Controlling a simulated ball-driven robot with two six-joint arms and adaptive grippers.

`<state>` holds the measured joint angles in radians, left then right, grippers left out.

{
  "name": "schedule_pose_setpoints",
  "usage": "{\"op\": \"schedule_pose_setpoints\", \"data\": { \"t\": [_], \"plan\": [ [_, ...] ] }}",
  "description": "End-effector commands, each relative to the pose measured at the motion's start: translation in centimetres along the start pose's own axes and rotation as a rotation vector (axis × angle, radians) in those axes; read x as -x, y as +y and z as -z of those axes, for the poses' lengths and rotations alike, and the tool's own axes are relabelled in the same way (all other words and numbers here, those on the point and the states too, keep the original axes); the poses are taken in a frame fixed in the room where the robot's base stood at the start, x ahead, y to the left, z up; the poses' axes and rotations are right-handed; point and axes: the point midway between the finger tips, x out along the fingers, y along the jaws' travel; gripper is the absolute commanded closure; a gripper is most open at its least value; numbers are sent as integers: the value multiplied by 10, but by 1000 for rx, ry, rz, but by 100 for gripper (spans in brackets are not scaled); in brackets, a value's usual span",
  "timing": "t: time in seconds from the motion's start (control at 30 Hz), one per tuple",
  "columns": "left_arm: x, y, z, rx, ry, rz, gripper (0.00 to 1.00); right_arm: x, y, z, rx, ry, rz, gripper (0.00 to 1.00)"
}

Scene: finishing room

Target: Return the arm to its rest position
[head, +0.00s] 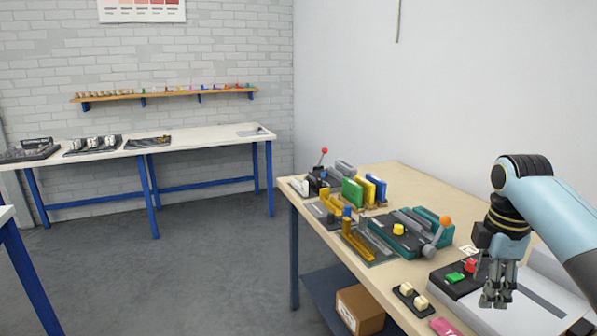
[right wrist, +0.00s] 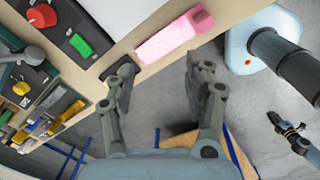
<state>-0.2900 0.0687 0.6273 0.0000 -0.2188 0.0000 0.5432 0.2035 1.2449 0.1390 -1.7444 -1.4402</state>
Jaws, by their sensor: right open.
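My right arm (head: 563,212) comes in from the right edge in the head view and bends down at its light blue elbow. Its gripper (head: 497,296) hangs over the right part of the wooden workbench (head: 389,274), beside the control box with the green and red buttons. In the right wrist view the two fingers of this gripper (right wrist: 155,80) stand wide apart with nothing between them. A pink block (right wrist: 174,35) lies on the bench edge beyond the fingertips. My left gripper does not show in the head view.
A cardboard box (head: 360,309) sits on the lower shelf. The floor at left is clear.

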Motion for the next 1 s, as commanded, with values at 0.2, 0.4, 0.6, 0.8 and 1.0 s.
{"op": "schedule_pose_setpoints", "data": {
  "t": [0.2, 0.4, 0.6, 0.8, 1.0],
  "plan": [
    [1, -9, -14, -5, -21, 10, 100, -28, -53, 4, -202, -14, -47, 47],
    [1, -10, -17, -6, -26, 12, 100, -44, -136, 10, -508, 8, -116, 47],
    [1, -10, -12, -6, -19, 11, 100, -30, -216, 12, -821, 67, -176, 47],
    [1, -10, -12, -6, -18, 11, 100, -8, -265, 12, -1030, 121, -204, 47],
    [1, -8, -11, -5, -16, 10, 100, 16, -301, 11, -1191, 170, -218, 47]
  ]
}}
